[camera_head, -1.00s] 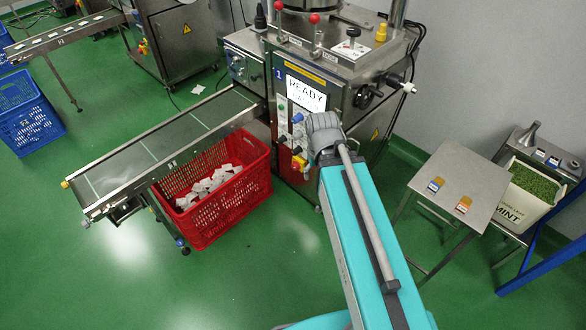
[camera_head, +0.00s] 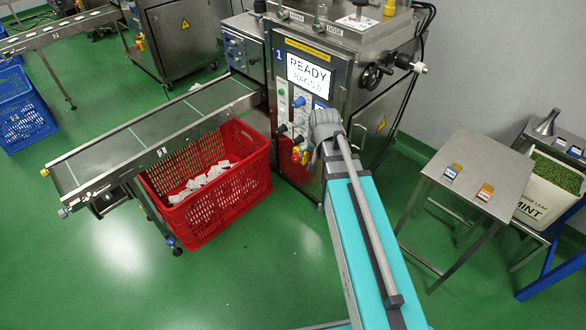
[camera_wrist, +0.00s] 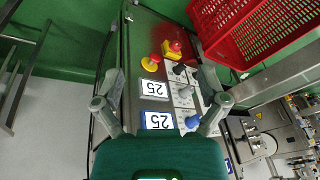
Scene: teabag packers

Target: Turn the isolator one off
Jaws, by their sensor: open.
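The machine marked 1 (camera_head: 278,58) has a front panel with a lit READY screen (camera_head: 307,76). In the wrist view, a red knob on a squarish yellow plate (camera_wrist: 172,48), which looks like the isolator, sits at the panel's far end. Beside it is a red button on a round yellow base (camera_wrist: 151,63). Red and yellow controls show low on the panel in the head view (camera_head: 301,154), partly behind my arm. My gripper (camera_wrist: 161,100) is open and empty, its fingers spread before the panel, apart from the red knob. Its fingertips are hidden in the head view.
A red crate (camera_head: 222,205) of teabags stands under the conveyor (camera_head: 120,145), left of the machine. A steel table (camera_head: 478,180) stands right.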

